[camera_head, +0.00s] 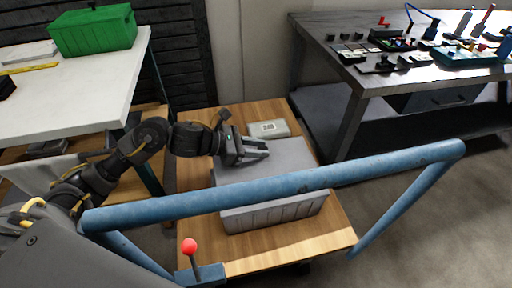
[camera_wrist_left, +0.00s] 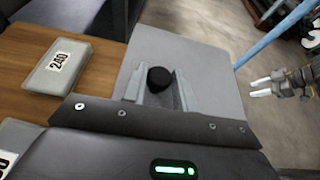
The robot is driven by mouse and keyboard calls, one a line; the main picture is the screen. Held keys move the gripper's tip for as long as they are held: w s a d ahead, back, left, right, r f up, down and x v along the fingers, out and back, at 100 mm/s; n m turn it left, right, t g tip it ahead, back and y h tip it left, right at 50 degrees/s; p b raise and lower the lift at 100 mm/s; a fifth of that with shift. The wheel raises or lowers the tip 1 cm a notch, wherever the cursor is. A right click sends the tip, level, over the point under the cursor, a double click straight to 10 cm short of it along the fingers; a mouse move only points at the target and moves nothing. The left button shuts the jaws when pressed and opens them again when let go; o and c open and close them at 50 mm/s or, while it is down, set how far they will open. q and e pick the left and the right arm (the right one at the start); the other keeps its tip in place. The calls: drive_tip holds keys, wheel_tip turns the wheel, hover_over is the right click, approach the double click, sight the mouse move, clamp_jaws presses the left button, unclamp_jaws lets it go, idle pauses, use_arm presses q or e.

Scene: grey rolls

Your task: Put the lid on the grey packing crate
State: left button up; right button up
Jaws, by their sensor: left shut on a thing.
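The lid is a flat grey panel (camera_head: 290,154) with a round black knob (camera_wrist_left: 159,78) on top. My left gripper (camera_head: 262,149) is shut on the lid's knob, with one finger on each side. The grey packing crate (camera_head: 275,214) is on the wooden table, and its ribbed front wall shows below a blue rail. The lid lies level over or just behind the crate's top. The rail hides the line between them, so I cannot tell whether the lid touches the rim. My right gripper (camera_wrist_left: 264,87) shows small in the left wrist view, its fingers apart and empty.
A grey block labelled 240 (camera_wrist_left: 58,67) lies on the wooden table (camera_head: 195,215) beside the lid. The blue rail (camera_head: 290,186) crosses in front of the crate. A white table with a green box (camera_head: 95,30) stands left. A dark workbench (camera_head: 340,70) with tools stands right.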

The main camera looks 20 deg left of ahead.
use_arm(q)
drive_tip(key=o, duration=1.1)
drive_tip(key=v, duration=1)
drive_tip(key=shift+s+a+r+b, duration=0.15)
drive_tip(key=shift+s+a+b, duration=0.05)
drive_tip(key=shift+a+b, duration=0.1)
use_arm(e)
drive_tip(key=shift+w+a+r+t+y, duration=0.15)
drive_tip(key=shift+w+a+t, duration=0.2)
drive_tip(key=shift+w, duration=0.25)
drive_tip(key=shift+w+a+r+t+y, duration=0.15)
drive_tip(key=shift+w+a+t, duration=0.15)
drive_tip(key=shift+w, duration=0.3)
drive_tip(key=shift+d, duration=0.15)
